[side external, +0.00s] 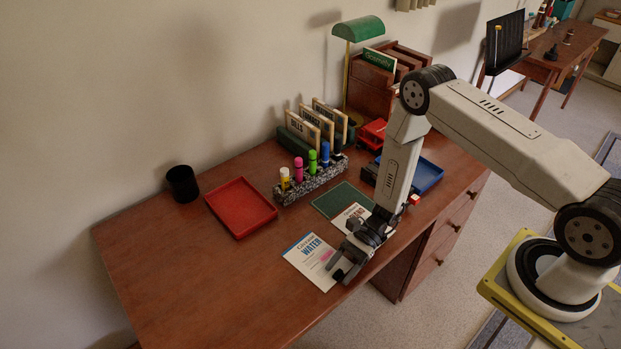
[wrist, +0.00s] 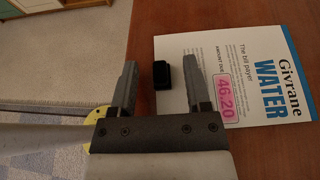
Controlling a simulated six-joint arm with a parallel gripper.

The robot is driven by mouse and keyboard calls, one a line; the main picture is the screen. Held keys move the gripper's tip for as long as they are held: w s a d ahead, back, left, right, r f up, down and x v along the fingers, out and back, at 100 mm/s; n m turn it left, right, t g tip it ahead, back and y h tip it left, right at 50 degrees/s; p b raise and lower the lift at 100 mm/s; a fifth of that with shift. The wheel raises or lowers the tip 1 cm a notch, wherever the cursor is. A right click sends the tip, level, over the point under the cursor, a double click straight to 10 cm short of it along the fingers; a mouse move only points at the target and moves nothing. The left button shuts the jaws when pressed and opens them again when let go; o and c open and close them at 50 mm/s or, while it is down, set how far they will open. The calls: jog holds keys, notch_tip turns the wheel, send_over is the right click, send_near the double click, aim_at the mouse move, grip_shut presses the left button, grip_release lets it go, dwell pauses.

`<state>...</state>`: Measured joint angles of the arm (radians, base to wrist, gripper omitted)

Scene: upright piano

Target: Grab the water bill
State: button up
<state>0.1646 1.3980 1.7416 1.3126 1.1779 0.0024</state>
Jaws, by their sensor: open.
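The water bill (side external: 308,254) is a white sheet with a blue stripe, the word WATER and a pink amount box. It lies flat near the desk's front edge. In the wrist view the bill (wrist: 262,75) is at the right, its left edge between my fingers. My gripper (side external: 345,268) is open, low over the bill's front right part. In the wrist view my gripper (wrist: 160,64) has its right finger over the bill and its left finger beside it, near the desk edge. A small black block (wrist: 162,75) shows between the fingers; I cannot tell what it is.
Another paper (side external: 351,217) and a green mat (side external: 340,198) lie behind my gripper. A red tray (side external: 240,208), black cup (side external: 182,184), marker holder (side external: 310,181), labelled sorter (side external: 310,125) and blue tray (side external: 427,177) stand farther back. The desk's left front (side external: 190,285) is clear.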

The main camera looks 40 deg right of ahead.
jog(key=shift+c, duration=0.2)
grip_shut()
jog(key=shift+r, duration=0.2)
jog(key=shift+r, duration=0.85)
jog(key=s+d+r, duration=0.3)
jog(key=s+r, duration=0.8)
jog(key=s, duration=0.2)
jog(key=shift+s+d, duration=0.15)
jog(key=shift+s, duration=0.2)
jog(key=shift+w, duration=0.1)
